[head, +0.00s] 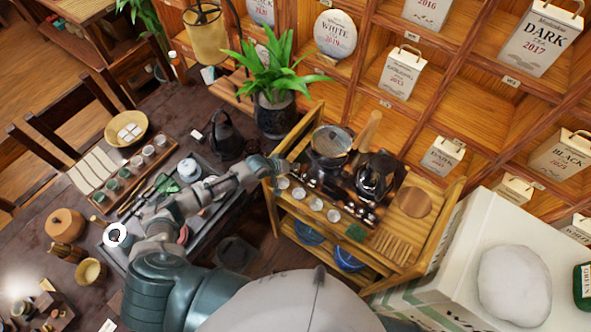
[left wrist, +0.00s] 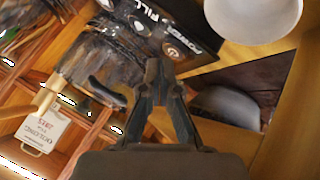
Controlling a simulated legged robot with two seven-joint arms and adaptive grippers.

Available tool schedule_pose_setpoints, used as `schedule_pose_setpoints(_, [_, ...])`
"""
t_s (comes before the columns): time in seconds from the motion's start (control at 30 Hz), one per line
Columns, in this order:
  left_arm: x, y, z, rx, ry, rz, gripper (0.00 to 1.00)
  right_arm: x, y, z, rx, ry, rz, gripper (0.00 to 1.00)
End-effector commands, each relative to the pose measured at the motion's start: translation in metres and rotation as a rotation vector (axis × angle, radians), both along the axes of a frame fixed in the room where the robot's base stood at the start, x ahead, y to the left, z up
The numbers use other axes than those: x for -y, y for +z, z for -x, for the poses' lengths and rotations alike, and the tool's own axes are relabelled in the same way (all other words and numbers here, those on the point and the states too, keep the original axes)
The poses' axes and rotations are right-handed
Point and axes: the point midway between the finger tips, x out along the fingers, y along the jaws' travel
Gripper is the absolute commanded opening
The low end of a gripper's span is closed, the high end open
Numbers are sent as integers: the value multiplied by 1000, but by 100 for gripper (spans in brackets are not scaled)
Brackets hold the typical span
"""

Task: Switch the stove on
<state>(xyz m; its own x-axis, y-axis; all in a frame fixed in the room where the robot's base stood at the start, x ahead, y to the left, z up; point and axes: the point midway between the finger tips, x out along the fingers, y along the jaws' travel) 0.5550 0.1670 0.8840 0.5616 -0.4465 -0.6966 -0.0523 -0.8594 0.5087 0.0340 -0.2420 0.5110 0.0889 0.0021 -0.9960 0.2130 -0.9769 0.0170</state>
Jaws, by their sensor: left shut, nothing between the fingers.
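The stove's black control panel (left wrist: 198,58) shows in the left wrist view, with the words FILL and POWER and round button icons. The power icon (left wrist: 171,52) lies just beyond my left fingertips. I cannot tell whether they touch it. My left gripper (left wrist: 165,72) is shut and empty. In the head view, the left gripper (head: 281,166) is at the left front of the tea cart, by the stove, which carries a glass pot (head: 331,141) and a dark kettle (head: 376,176). The stove's buttons are too small to read there. My right gripper is not in view.
Small white cups (head: 316,204) stand along the front of the cart (head: 430,235). A white cup (left wrist: 255,14) is close to the panel in the left wrist view. A potted plant (head: 275,112) stands behind the left gripper. A dark tea table (head: 180,110) lies left.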

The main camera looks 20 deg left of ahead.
Motion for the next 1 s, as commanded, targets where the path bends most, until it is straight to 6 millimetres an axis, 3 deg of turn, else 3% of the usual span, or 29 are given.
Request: schedule_pose_setpoints(1.0, [0,-9,0,0,1,1,0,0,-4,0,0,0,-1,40])
